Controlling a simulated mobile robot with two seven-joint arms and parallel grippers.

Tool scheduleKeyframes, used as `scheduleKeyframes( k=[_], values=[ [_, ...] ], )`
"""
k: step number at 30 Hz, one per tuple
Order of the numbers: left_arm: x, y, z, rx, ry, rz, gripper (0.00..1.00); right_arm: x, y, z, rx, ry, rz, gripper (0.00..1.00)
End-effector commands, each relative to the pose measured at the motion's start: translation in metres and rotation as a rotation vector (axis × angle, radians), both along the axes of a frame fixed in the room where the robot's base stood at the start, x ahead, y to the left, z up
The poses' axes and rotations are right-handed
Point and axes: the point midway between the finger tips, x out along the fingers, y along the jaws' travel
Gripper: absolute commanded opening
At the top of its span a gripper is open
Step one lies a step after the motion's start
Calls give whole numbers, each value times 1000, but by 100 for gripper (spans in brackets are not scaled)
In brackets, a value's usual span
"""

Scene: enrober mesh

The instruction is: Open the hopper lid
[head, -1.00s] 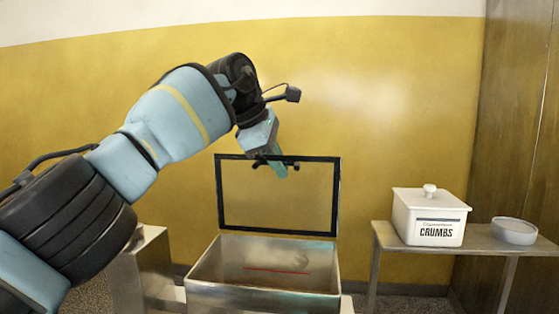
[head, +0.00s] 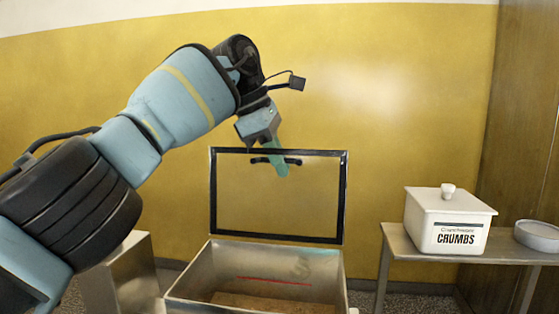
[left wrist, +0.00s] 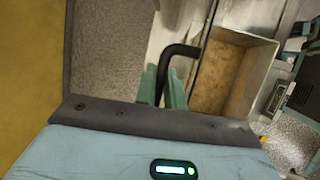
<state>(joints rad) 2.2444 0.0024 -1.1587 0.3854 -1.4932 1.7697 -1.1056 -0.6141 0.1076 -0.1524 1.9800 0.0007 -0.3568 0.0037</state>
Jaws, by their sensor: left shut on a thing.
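The hopper lid (head: 226,200) is a clear panel in a black frame. It stands about upright at the back of the open metal hopper (head: 190,283). A dark bar handle (head: 292,161) sits near its top edge. My left gripper (head: 281,168) is at this handle, reaching down from above, with its green fingers shut on it. In the left wrist view the green fingers (left wrist: 163,88) are on either side of the black handle (left wrist: 183,50). The hopper's inside (left wrist: 222,78), with a brown floor, shows there to the right. My right gripper is not in view.
A white box labelled CRUMBS (head: 448,222) and a round grey dish (head: 537,235) stand on a side table (head: 400,247) at the right. A red line (head: 275,281) runs along the hopper's inner back wall. The yellow wall is behind the lid.

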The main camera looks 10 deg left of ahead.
Motion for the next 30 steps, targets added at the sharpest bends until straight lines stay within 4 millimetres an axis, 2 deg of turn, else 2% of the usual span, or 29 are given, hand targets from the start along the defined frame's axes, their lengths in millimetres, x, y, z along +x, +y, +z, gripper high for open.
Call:
scheduleKeyframes(
  k=[3, 11, 17, 19, 30],
  values=[
    [0, 0, 4, -3, -8, 2, 19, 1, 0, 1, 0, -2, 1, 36],
    [0, 0, 2, -1, -3, 1, 19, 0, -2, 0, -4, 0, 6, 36],
    [-2, 3, 10, -2, -5, 2, 19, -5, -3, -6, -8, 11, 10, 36],
    [-3, 5, 15, -5, -7, 2, 19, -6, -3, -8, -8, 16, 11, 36],
    [-8, 22, 14, -4, -5, -1, 19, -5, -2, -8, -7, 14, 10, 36]
  ],
)
